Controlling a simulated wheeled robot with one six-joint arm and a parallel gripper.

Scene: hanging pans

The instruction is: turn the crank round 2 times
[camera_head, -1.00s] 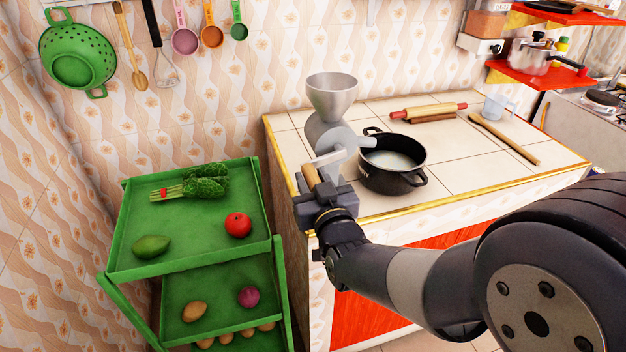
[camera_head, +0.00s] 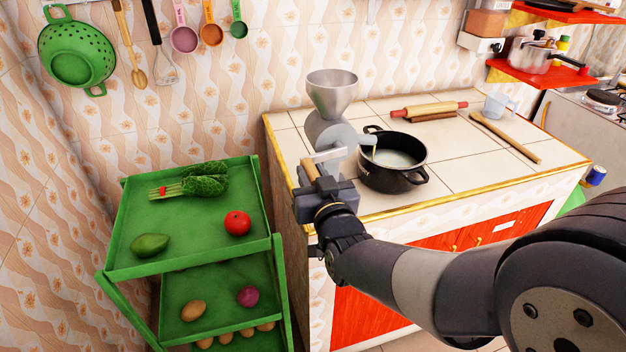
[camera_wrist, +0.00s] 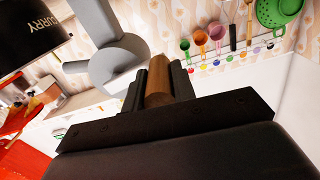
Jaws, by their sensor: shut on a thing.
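A grey hand grinder (camera_head: 328,125) with a funnel-shaped hopper (camera_head: 332,92) stands near the left end of the tiled counter. Its crank arm (camera_head: 327,156) points left and ends in a wooden handle (camera_head: 312,173). My gripper (camera_head: 318,186) is shut on that handle. In the wrist view the wooden handle (camera_wrist: 158,80) sits between my dark fingers, with the grey grinder body (camera_wrist: 112,50) beyond it. The grinder's spout (camera_head: 367,140) points over the black pot (camera_head: 396,180), which holds something pale.
A green tiered cart (camera_head: 190,264) with vegetables stands left of the counter, close to my gripper. A rolling pin (camera_head: 428,111), a wooden stick (camera_head: 505,137) and a measuring cup (camera_head: 494,106) lie farther right. The counter's right part is mostly clear.

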